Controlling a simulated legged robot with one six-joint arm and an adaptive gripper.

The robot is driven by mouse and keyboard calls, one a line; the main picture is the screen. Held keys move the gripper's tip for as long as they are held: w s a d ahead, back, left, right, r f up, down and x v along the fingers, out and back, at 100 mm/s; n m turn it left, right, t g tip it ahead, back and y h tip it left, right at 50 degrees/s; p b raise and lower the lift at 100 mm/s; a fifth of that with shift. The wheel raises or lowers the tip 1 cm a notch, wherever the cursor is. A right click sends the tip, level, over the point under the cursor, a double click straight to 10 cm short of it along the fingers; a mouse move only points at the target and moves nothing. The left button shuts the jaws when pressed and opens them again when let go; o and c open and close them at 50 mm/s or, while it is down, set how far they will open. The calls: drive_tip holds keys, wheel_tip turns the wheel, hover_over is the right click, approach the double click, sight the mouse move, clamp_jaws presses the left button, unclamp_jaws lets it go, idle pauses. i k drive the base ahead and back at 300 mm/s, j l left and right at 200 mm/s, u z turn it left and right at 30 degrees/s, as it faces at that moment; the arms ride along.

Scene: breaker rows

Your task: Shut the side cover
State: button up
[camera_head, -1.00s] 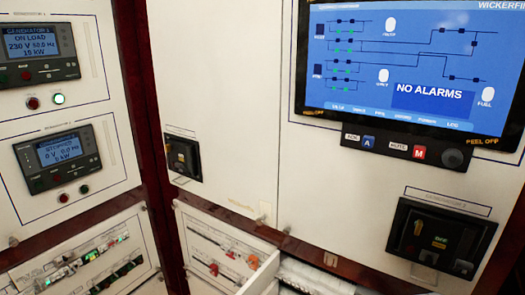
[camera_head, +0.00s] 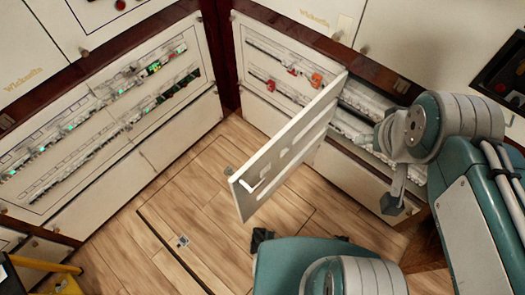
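The side cover (camera_head: 306,122) is a white panel with long slots. It stands swung out from the right-hand cabinet, over the wooden floor. Its far end meets the cabinet front, and its near free edge carries a small light handle (camera_head: 259,186). The cabinet opening (camera_head: 362,100) to the right of the cover shows white rows inside, partly hidden by my teal and grey arm. A grey part that looks like my gripper (camera_head: 394,190) hangs below the arm joint, right of the cover and apart from it. Its fingers are not clear.
Breaker rows with red switches (camera_head: 290,72) are left of the cover. The left cabinet (camera_head: 110,110) has more breaker rows with green lights. Clear wooden floor (camera_head: 190,205) lies left of the cover. A yellow object (camera_head: 45,265) is at the lower left corner.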

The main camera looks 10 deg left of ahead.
sight(283, 155)
drive_tip(key=i+j, duration=0.1)
drive_tip(key=j, duration=2.25)
drive_tip(key=j+z, duration=0.15)
drive_tip(key=z, duration=0.25)
drive_tip(key=j+z, duration=0.2)
drive_tip(key=z, duration=0.2)
drive_tip(key=j+z, duration=0.15)
drive_tip(key=z, duration=0.25)
drive_tip(key=j+z, duration=0.2)
drive_tip(key=z, duration=0.2)
drive_tip(key=k+l+u, duration=0.1)
drive_tip(key=u, duration=0.8)
